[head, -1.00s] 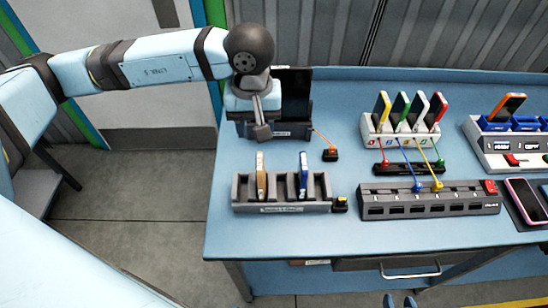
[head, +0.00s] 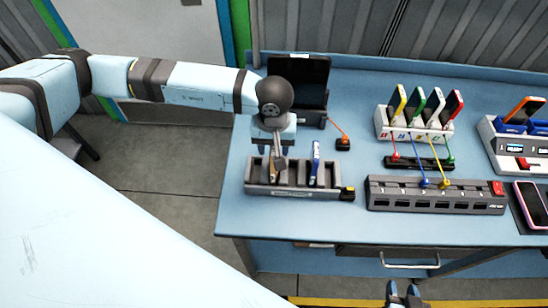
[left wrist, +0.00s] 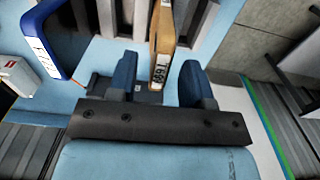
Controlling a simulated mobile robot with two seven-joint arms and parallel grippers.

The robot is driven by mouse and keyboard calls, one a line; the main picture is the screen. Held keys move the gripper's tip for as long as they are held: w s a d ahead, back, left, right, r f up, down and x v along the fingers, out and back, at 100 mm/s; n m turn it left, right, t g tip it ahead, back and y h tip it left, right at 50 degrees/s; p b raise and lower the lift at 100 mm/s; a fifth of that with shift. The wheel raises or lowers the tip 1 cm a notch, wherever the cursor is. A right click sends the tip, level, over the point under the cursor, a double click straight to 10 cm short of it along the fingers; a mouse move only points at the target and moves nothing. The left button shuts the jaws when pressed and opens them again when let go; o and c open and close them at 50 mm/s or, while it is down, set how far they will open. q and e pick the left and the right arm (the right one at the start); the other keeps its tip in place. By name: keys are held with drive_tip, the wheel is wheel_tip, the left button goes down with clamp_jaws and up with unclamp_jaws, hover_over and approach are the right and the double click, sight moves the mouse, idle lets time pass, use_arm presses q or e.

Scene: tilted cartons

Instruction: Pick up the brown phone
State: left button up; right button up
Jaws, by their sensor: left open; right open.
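The brown phone (head: 273,174) stands on edge in the left part of a grey slotted rack (head: 334,187), partly hidden by my left gripper in the head view. My left gripper (head: 276,150) is open above it. In the left wrist view the brown phone (left wrist: 163,42), with a white label on its edge, shows between and beyond the two blue fingers of the left gripper (left wrist: 160,82). The fingers do not appear closed on it. A blue phone (head: 316,163) stands in the same rack to the right. My right gripper (head: 403,291) is open and empty at the bottom edge.
A dark tablet (head: 298,80) stands behind the left gripper. A charger with several coloured phones (head: 414,130) and a grey power strip (head: 436,206) are to the right. A pink-edged phone (head: 531,205) lies at the far right. The table's front strip is clear.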

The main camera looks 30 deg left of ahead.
use_arm(q)
drive_tip(key=shift+f, duration=1)
drive_tip(key=shift+c, duration=0.3)
clamp_jaws()
drive_tip(key=shift+r, duration=0.2)
wheel_tip(320, 180, up, 20)
drive_tip(key=b, duration=0.4)
drive_tip(key=shift+r, duration=0.15)
